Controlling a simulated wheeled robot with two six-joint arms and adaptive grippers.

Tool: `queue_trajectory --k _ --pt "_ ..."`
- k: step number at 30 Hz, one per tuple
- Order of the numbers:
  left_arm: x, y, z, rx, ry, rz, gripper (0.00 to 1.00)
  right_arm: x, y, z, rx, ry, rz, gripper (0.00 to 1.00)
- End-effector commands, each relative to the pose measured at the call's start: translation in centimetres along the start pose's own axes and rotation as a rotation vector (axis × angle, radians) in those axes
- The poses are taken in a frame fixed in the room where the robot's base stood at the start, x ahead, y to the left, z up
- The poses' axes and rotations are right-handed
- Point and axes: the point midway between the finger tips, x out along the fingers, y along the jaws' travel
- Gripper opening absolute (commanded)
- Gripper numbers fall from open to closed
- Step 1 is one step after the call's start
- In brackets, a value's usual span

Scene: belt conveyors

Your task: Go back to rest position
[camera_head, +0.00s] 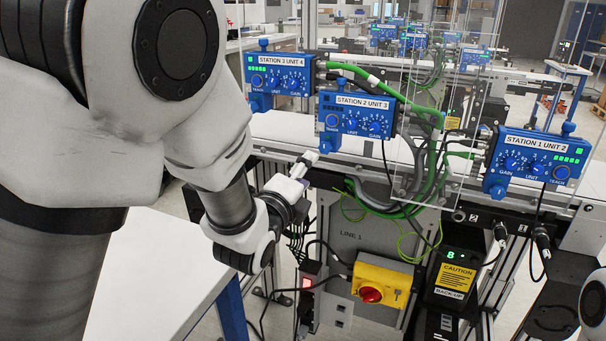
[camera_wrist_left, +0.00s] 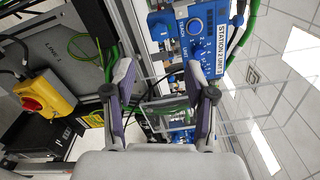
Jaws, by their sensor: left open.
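My left gripper (camera_head: 303,168) is in front of the conveyor's front edge, just below the blue box labelled Station 2 Unit 3 (camera_head: 355,115). In the left wrist view its two fingers (camera_wrist_left: 164,92) are spread apart with nothing held between them. The Station 2 box also shows in the left wrist view (camera_wrist_left: 205,40), beyond the fingertips. My left arm fills the left of the head view and hides part of the white table. My right gripper is not in view.
Blue boxes Station 3 Unit 4 (camera_head: 279,77) and Station 1 Unit 2 (camera_head: 537,163) stand along the conveyor. Green cables (camera_head: 385,82) and clear panels are close to my left gripper. A yellow box with a red knob (camera_head: 382,284) is below. A white table (camera_head: 165,270) is at lower left.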

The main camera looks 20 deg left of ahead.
Motion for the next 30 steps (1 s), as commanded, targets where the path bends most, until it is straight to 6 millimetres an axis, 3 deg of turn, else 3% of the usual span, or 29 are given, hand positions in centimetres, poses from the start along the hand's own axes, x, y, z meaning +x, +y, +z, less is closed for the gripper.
queue_trajectory --k 14,17,20,23,24,26,27,29,30 --pt "-0.6 0.0 0.0 0.0 0.0 0.001 0.55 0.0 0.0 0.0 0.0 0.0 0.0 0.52" --pt "-0.6 1.0 -0.1 -0.033 0.005 0.029 0.55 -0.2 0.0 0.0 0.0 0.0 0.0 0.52" --pt "-0.9 5.0 -0.7 -0.168 0.016 0.148 0.55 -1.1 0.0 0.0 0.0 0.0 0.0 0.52" --pt "-2.5 12.2 -2.0 -0.416 -0.001 0.367 0.55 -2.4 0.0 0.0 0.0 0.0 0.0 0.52" --pt "-3.9 15.5 -2.6 -0.532 -0.027 0.472 0.55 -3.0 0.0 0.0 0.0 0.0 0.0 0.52" --pt "-6.5 20.4 -3.5 -0.706 -0.092 0.633 0.55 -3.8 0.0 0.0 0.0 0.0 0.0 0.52" --pt "-8.6 23.3 -4.1 -0.816 -0.15 0.736 0.55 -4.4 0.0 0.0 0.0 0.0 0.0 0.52" --pt "-12.3 27.4 -4.9 -0.972 -0.261 0.886 0.55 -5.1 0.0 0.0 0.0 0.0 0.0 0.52" --pt "-15.1 29.8 -5.5 -1.068 -0.35 0.982 0.55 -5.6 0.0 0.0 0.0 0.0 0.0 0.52"
